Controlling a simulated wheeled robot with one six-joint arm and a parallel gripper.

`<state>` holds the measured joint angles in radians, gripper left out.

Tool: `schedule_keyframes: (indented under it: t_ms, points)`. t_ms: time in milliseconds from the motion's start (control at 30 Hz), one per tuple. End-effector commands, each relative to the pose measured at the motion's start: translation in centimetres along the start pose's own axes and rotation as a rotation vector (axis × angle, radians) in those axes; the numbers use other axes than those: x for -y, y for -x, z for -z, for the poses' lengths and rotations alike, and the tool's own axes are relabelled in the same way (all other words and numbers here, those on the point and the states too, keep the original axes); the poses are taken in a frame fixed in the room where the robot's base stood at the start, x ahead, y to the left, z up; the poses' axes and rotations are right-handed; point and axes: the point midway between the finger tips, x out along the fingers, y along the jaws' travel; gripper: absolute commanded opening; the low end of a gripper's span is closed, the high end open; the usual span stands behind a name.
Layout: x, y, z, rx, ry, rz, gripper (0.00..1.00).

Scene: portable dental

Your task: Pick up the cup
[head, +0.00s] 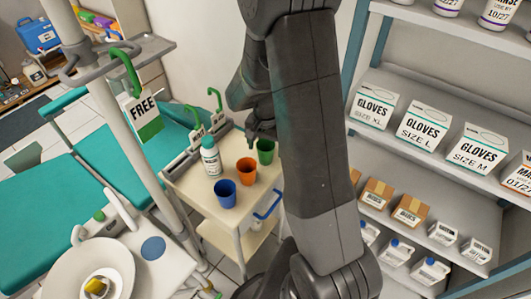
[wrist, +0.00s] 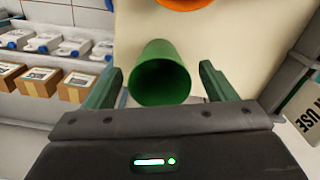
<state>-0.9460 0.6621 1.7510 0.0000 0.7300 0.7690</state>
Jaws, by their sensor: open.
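Three cups stand on the top of a small cream cart (head: 195,188): a blue cup (head: 226,194), an orange cup (head: 246,171) and a green cup (head: 266,151). My gripper (head: 262,133) is at the green cup, the one farthest back. In the wrist view the green cup (wrist: 160,74) lies between the two open fingers of my gripper (wrist: 157,72), with a gap on each side. Part of the orange cup (wrist: 185,3) shows at the top edge there. My arm hides the area right of the green cup in the head view.
A white bottle with a green cap (head: 211,158) stands left of the cups. Shelves with glove boxes (head: 421,127) and cartons (head: 411,211) stand at right. A teal dental chair (head: 60,215) is at left.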

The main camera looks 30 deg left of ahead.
Motion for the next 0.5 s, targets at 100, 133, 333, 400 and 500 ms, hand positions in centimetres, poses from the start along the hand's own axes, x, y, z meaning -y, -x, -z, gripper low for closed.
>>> schedule_keyframes:
  t_ms: [100, 133, 333, 400, 500]
  points:
    - [0.01, -0.44, 0.03, -0.001, 0.0, 0.001, 0.77]
    - [0.01, -0.46, 0.03, -0.001, 0.0, 0.001, 0.77]
    - [0.01, -0.43, 0.04, -0.001, -0.001, 0.001, 0.68]
    - [0.01, -0.43, 0.04, -0.001, -0.001, 0.001, 0.54]
    - [0.01, -0.42, 0.04, -0.001, -0.001, 0.001, 0.34]
